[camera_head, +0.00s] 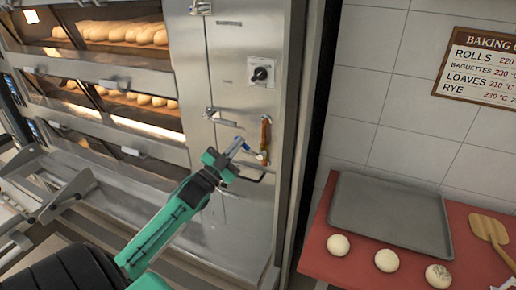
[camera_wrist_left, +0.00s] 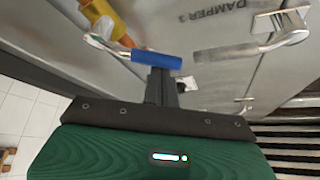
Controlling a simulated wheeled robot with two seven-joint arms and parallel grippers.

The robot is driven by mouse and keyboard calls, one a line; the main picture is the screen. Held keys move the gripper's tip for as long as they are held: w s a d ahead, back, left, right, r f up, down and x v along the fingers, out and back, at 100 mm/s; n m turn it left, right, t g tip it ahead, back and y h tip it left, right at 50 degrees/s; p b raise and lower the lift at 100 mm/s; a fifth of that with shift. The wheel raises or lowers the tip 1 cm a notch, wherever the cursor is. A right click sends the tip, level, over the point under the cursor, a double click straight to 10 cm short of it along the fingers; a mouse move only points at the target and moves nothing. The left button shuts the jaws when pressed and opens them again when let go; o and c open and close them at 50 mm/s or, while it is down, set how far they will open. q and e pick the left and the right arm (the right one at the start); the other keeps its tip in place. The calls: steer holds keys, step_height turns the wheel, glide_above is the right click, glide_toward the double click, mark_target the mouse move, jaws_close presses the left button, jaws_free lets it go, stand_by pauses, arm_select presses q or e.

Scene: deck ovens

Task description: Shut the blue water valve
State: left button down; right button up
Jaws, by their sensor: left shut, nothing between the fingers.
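The blue water valve shows as a short blue-sleeved lever (camera_wrist_left: 157,60) on a bent metal rod in the left wrist view, and as a small blue handle (camera_head: 246,148) on the oven's steel side panel in the head view. It lies roughly crosswise in the wrist view. My left gripper (camera_head: 238,146) is shut and empty, its fingers (camera_wrist_left: 161,80) right at the blue sleeve. I cannot tell whether they touch it. The fingertips partly hide the valve in the head view. My right gripper is not in view.
An orange-yellow part (camera_head: 265,134) sits close beside the valve. A metal damper handle (camera_head: 221,118) sticks out above left, and a black knob (camera_head: 261,73) is higher up. Oven decks with bread (camera_head: 125,32) are left. A red table with a grey tray (camera_head: 390,212) stands right.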

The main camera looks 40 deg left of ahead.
arm_select(q)
steer(key=shift+s+a+f+n+y+b, duration=0.1)
steer(key=shift+a+f+n+y+b, duration=0.15)
steer(key=shift+f+n+y, duration=0.95)
steer(key=shift+s+a+f+n+y+b, duration=0.1)
steer(key=shift+a+f+n+y+b, duration=0.15)
steer(key=shift+n+y, duration=1.8)
steer(key=shift+a+f+n+y+b, duration=0.15)
steer(key=shift+a+f+n+y, duration=0.35)
steer(key=shift+n, duration=2.05)
steer(key=shift+d+f, duration=0.15)
steer(key=shift+f, duration=0.05)
steer(key=shift+f, duration=0.1)
